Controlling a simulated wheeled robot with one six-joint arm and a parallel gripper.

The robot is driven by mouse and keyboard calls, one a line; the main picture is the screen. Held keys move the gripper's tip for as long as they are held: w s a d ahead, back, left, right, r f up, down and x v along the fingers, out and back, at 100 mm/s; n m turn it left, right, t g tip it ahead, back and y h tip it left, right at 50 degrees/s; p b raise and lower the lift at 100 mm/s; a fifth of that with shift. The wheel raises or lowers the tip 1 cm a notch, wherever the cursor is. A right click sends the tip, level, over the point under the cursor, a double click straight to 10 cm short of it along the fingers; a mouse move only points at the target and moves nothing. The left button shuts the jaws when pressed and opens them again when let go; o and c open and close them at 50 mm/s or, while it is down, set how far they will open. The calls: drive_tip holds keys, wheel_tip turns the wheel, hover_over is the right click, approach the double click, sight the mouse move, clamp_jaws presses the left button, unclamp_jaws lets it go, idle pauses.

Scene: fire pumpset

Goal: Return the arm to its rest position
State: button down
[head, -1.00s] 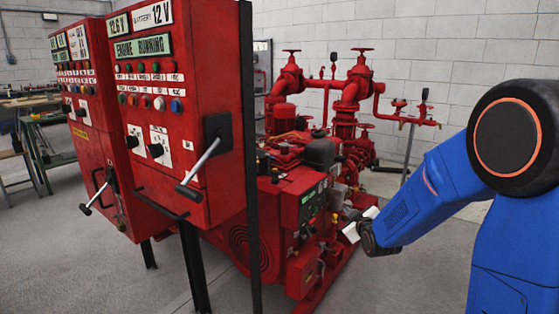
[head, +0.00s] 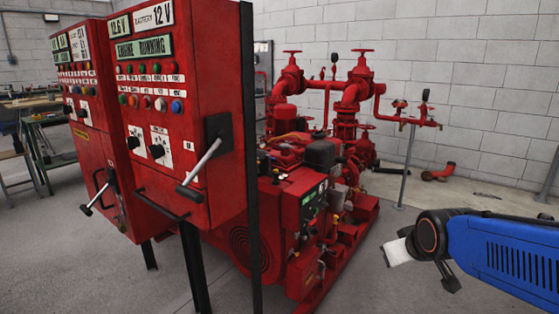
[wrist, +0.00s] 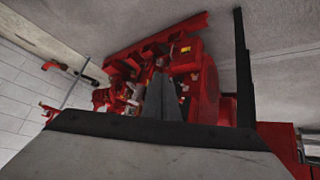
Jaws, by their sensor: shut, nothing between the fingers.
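My blue arm (head: 505,255) reaches in from the right edge of the head view, low and nearly level. Its dark end and a pale wrist part (head: 398,252) are over the bare floor, right of the red pump set (head: 320,215). In the wrist view my gripper (wrist: 162,90) shows as a dark wedge with its fingers together and nothing between them. The pump set (wrist: 195,70) lies beyond the fingers, tilted in that view. The gripper appears apart from it.
Two red control cabinets (head: 185,120) stand at left; a lever handle (head: 203,162) juts from the nearer one. A black post (head: 250,150) stands beside it. Red pipes and valves (head: 345,90) rise behind. Floor between pump and arm is clear.

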drive_tip(key=s+m+g, duration=0.2)
drive_tip(key=s+g, duration=0.1)
drive_tip(key=s, duration=1.5)
drive_tip(key=shift+s+d+f+m, duration=0.15)
drive_tip(key=shift+s+f+m, duration=0.15)
drive_tip(key=shift+f, duration=0.15)
idle(0.4)
